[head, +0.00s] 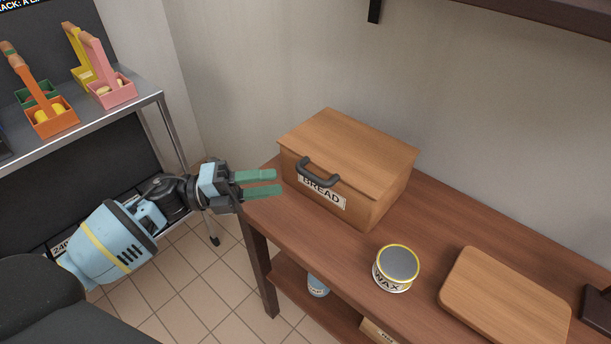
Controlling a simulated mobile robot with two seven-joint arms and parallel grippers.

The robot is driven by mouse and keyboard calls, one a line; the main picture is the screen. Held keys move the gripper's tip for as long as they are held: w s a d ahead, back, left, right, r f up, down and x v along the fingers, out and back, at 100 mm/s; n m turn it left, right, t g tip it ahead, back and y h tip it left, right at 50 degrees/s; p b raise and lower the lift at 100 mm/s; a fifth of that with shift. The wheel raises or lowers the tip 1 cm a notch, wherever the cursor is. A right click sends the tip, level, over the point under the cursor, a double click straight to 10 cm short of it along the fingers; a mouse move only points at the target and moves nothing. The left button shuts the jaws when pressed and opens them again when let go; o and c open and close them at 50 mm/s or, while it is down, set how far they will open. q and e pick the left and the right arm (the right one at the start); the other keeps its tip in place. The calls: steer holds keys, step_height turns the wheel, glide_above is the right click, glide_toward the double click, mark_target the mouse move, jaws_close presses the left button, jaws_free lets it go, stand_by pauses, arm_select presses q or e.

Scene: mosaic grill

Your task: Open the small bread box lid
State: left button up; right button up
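The wooden bread box (370,207) stands on the brown wooden table against the wall. Its lid (350,145) is shut, with a dark curved handle (318,171) at the front edge above a white BREAD label (322,191). My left gripper (278,183) comes in from the left, its two green fingers apart and pointing right. It is empty and appears to be just left of the box, near the table's left end. It does not appear to be on the handle. My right gripper is not in view.
On the table (425,210), a WAX tin (397,267) and a wooden board (505,298) lie right of the box. A lower shelf holds a blue-labelled can (318,285). A metal shelf (150,92) at left carries several colored caddies. A dark shelf hangs above right.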

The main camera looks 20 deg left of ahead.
arm_select(q)
steer(key=p+x, duration=0.1)
steer(key=x, duration=0.6)
steer(key=shift+d, duration=0.15)
steer(key=shift+c, duration=0.4)
jaws_close()
